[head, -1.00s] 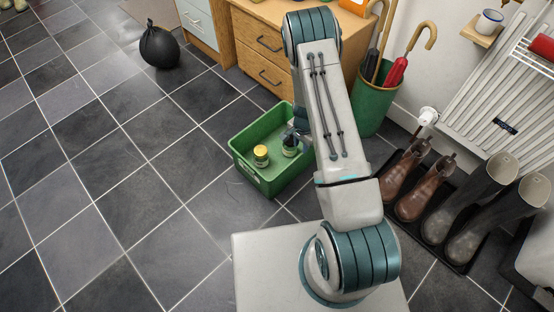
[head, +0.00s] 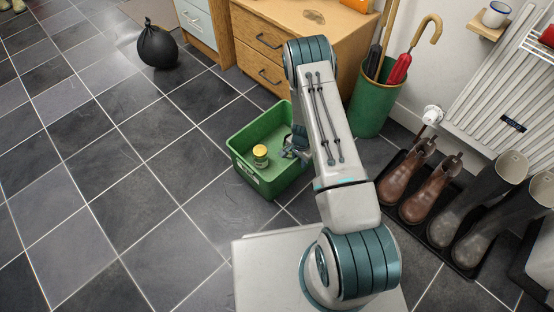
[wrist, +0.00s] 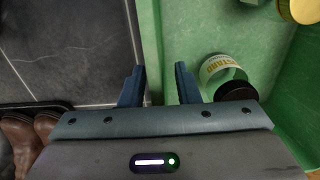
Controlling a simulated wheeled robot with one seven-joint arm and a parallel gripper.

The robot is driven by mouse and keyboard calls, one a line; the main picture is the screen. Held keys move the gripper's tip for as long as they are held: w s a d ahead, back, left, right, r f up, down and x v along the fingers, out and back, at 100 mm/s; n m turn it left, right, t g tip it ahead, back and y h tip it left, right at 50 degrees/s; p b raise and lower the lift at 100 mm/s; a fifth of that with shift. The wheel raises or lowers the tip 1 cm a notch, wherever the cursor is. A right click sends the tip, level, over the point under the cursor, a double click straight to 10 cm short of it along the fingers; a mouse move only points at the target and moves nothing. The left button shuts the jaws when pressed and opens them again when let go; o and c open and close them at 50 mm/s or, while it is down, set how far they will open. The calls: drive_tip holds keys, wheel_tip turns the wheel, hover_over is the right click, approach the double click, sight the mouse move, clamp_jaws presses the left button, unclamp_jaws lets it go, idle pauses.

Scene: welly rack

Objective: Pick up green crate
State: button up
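The green crate (head: 252,170) stands on the floor beside the wooden drawer cabinet. In the wrist view its wall (wrist: 148,40) runs up the picture between my two fingers. My gripper (head: 292,148) is at the crate's right side, partly hidden by my arm. In the wrist view my gripper (wrist: 159,67) is open, one finger over the floor side and one over the inside. I see no finger clearly touching the wall. A yellow-lidded jar (head: 261,155) stands in the crate. A dark-lidded jar (wrist: 228,75) also shows inside, close to the right finger.
The wooden cabinet (head: 262,62) is just behind the crate. A green umbrella bin (head: 374,105) stands to its right. Boots on a black tray (head: 455,252) are at the right; some brown boots (wrist: 25,140) show in the wrist view. Open tiled floor lies to the left.

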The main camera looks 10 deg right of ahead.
clamp_jaws()
idle(1.3)
drive_tip(key=shift+r, duration=0.1)
